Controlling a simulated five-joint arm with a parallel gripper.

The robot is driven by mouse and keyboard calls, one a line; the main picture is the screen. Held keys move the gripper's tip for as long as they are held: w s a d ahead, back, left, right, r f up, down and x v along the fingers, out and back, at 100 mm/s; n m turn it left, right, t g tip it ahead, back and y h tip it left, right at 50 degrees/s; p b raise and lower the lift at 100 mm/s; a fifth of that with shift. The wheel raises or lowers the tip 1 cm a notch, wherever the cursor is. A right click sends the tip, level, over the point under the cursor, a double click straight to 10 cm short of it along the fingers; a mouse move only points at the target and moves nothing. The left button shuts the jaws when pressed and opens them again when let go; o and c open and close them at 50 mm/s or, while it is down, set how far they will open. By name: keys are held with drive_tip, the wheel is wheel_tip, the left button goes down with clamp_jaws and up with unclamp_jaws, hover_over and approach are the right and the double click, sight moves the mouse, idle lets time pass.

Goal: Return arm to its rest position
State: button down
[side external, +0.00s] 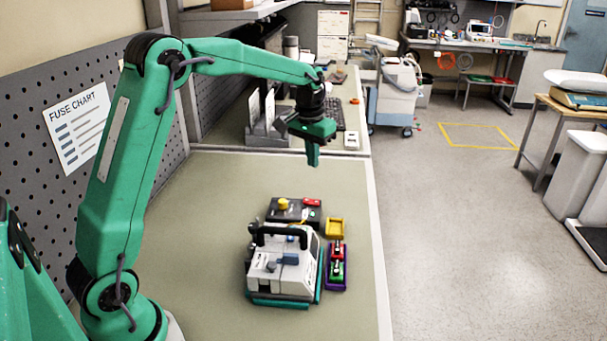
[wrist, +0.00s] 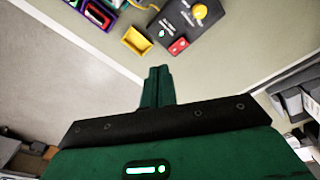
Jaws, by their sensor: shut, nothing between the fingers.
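My gripper (side external: 313,153) is shut and empty, held well above the bench at the end of my raised, outstretched green arm. It points downward, beyond the pump in the side external view. In the wrist view my gripper (wrist: 157,85) shows its fingers together with nothing between them. The white infusion pump (side external: 284,265) with a black handle stands on the bench mat (side external: 190,215). A dark box (side external: 285,212) with a yellow knob and a red part sits behind it. The box also shows in the wrist view (wrist: 178,28).
A yellow tray (side external: 335,228) and a purple tray (side external: 336,270) holding red and green pieces stand right of the pump. A pegboard wall (side external: 60,140) with a fuse chart runs along the left. The mat's far right part is clear.

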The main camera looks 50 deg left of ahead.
drive_tip(key=s+d+r+m+t, duration=0.1)
drive_tip(key=s+d+r, duration=0.3)
drive_tip(key=s, duration=0.4)
drive_tip(key=s+d+r+t, duration=0.1)
drive_tip(key=s+d+r, duration=0.25)
drive_tip(key=s, duration=0.35)
drive_tip(key=s+d+f+m+t, duration=0.1)
drive_tip(key=s+d+f+t, duration=0.1)
drive_tip(key=s, duration=1.1)
drive_tip(key=shift+s+d, duration=0.25)
drive_tip(key=shift+d, duration=0.15)
